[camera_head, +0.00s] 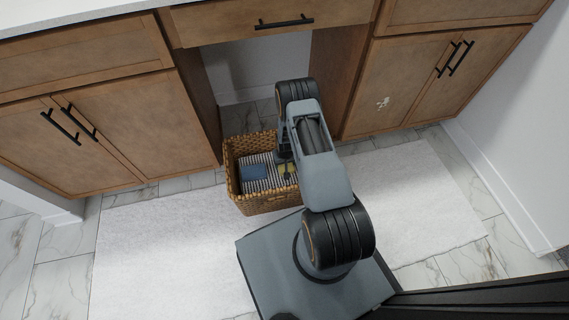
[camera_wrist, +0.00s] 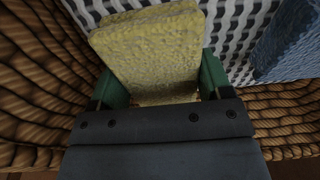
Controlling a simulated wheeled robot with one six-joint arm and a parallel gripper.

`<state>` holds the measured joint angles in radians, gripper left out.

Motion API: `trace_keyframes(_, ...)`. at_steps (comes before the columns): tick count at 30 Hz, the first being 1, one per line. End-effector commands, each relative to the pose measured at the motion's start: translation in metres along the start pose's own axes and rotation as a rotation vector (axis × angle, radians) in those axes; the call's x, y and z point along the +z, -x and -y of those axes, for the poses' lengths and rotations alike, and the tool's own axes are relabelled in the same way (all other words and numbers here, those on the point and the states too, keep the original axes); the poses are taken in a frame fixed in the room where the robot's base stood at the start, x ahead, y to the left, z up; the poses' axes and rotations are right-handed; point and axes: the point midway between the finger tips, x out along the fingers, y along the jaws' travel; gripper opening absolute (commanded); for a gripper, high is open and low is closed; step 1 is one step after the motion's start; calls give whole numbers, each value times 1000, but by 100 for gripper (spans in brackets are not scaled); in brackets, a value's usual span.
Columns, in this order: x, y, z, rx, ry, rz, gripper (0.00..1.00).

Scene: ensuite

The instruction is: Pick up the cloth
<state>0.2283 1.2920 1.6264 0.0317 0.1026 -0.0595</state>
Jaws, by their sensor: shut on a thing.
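A blue woven cloth (camera_wrist: 288,45) lies at the right in the wrist view, apart from my fingers. It also shows in the basket in the head view (camera_head: 254,172). My gripper (camera_wrist: 163,85) has its green fingers on either side of a yellow, rough, sponge-like block (camera_wrist: 150,50) and is shut on it. Black-and-white patterned fabric (camera_wrist: 235,40) lies behind the block. In the head view my arm hides most of the gripper, and only a bit of the yellow block (camera_head: 285,169) shows.
The wicker basket (camera_head: 268,204) stands on a white rug (camera_head: 160,250), and its walls are close on both sides of my gripper. Wooden cabinets (camera_head: 130,135) flank an open recess behind it. The rug is clear to the left and right.

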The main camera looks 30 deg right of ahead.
Motion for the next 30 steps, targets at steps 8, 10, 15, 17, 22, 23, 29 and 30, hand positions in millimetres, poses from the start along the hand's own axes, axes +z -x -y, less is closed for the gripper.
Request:
trace_keyframes(8, 0, 0, 0, 0, 0, 0, 45)
trace_keyframes(10, 0, 1, 0, 0, 0, 0, 45)
trace_keyframes(15, -2, 12, 0, 0, 0, -1, 45)
trace_keyframes(17, -3, 19, 0, 0, 0, -2, 45)
trace_keyframes(22, 2, 48, -5, 0, -4, 0, 45)
trace_keyframes(23, 4, 54, -8, 0, -2, 0, 45)
trace_keyframes(29, 26, 88, -26, 0, -6, -3, 45)
trace_keyframes(30, 31, 96, -29, 1, -4, -2, 45)
